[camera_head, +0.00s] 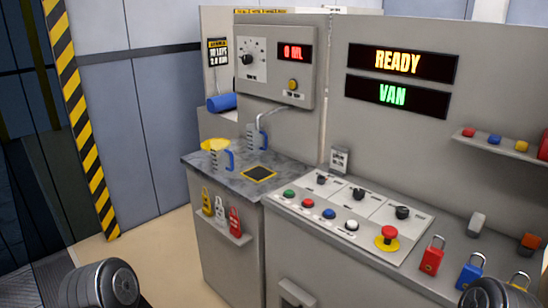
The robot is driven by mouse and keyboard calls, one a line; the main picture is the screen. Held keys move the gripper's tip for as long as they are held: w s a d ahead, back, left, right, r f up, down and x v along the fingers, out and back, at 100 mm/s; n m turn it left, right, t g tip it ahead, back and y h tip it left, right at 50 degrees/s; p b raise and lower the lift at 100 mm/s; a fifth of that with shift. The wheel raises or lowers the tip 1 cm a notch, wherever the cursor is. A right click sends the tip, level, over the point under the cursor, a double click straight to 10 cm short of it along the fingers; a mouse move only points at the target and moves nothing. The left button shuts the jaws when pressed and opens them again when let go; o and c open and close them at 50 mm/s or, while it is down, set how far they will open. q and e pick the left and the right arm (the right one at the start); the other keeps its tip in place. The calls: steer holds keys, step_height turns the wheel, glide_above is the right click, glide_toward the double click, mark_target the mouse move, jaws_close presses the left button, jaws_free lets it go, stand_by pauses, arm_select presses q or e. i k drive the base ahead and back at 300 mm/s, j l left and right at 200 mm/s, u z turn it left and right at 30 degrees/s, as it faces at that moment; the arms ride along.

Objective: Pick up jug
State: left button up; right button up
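Two clear jugs with blue handles stand upright on the grey counter (199,162) in the head view. The left jug (219,160) has a yellow funnel-like piece (214,145) at its top; I cannot tell how the two join. The right jug (253,139) stands farther back, beneath the dispenser's spout. No gripper is at either jug. Dark rounded parts, which look like my arms, show at the bottom left and bottom right corners. Neither gripper's fingers are in view.
A dispenser panel (272,60) reading 0 ML hangs above the counter. A yellow-edged black square (259,174) lies before the right jug. Tagged locks hang on a small shelf (222,232) below. A button console (345,218) with red padlock (431,258) stands to the right.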

mark_target(221, 159)
steer(key=i+j+z, duration=0.15)
steer(key=z, duration=0.3)
steer(key=j+z, duration=0.5)
steer(key=i+j+z, duration=0.1)
steer(key=j+z, duration=0.15)
steer(key=z, duration=0.2)
steer(key=j+z, duration=0.45)
steer(key=k+j+z, duration=0.1)
steer(key=j, duration=0.3)
steer(key=j+z, duration=0.1)
steer(key=j, duration=0.35)
steer(key=k+j, duration=0.2)
steer(key=j, duration=0.2)
steer(key=k+j+z, duration=0.15)
steer(key=j, duration=0.25)
steer(key=j+z, duration=0.1)
steer(key=j, duration=0.3)
steer(key=k+j+z, duration=0.1)
steer(key=j, duration=0.25)
steer(key=k+j+z, duration=0.1)
steer(key=k+j, duration=0.15)
steer(key=j, duration=0.15)
steer(key=k+j, duration=0.15)
steer(key=j, duration=0.2)
steer(key=k+j, duration=0.1)
steer(key=j, duration=0.15)
steer(key=k+j, duration=0.15)
steer(key=j, duration=0.15)
steer(key=z, duration=0.05)
